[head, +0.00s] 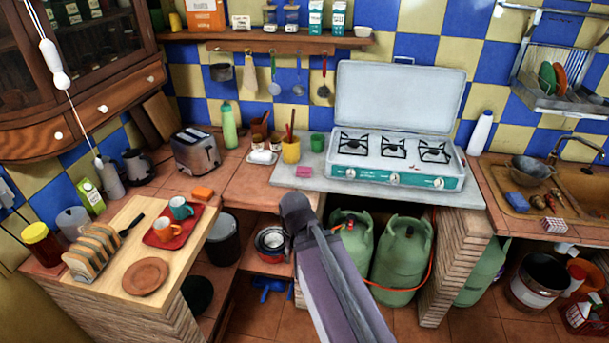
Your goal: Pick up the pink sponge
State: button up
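A small pink block, which looks like the pink sponge (304,171), lies flat on the pale counter just left of the stove. My arm rises from the bottom of the head view. Its dark rounded end shows in front of the counter edge, a little below the sponge in the picture. I see clear space between this end and the sponge in the picture. No gripper fingers can be made out, so whether they are open or shut is hidden. Nothing covers the sponge.
Right of the sponge is the gas stove (396,173) with its lid up. An orange block (203,193) lies farther left. Green gas bottles (401,262) stand below the counter.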

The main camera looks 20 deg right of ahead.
aim_at(302, 171)
jog(key=z, duration=0.35)
jog(key=i, duration=0.9)
